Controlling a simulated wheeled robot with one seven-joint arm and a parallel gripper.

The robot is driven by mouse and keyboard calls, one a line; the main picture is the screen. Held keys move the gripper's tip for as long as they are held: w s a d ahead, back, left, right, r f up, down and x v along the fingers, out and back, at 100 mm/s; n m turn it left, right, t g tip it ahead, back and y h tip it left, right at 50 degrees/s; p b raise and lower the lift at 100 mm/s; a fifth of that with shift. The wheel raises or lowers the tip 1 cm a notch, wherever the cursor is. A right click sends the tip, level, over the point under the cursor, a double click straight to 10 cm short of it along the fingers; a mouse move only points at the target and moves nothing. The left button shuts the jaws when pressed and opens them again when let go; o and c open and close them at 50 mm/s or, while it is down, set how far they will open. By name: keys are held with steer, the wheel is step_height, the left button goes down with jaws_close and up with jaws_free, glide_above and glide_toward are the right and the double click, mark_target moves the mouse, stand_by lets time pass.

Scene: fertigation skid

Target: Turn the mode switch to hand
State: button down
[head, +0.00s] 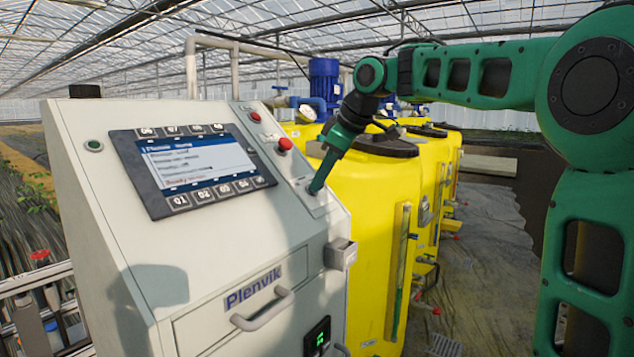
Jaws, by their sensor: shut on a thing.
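My gripper (317,188) reaches down from the upper right to the right side of the grey control cabinet's sloped face (240,235). Its tip is shut on the mode switch, which sits on a small pale plate (313,202) below the red buttons. The fingers hide the switch's knob, so I cannot tell which position it points to.
A display with keys (195,165) is left of my gripper. Two red buttons (285,144) (255,116) sit above it. A small box (340,254) juts from the cabinet below. Yellow tanks (375,210) stand close behind on the right.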

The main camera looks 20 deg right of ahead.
steer(key=shift+d+m+g+y, duration=0.1)
steer(key=shift+m+g+y, duration=0.2)
steer(key=shift+m, duration=1.5)
steer(key=c, duration=1.9)
jaws_free()
steer(key=v, duration=1)
steer(key=shift+r, duration=0.15)
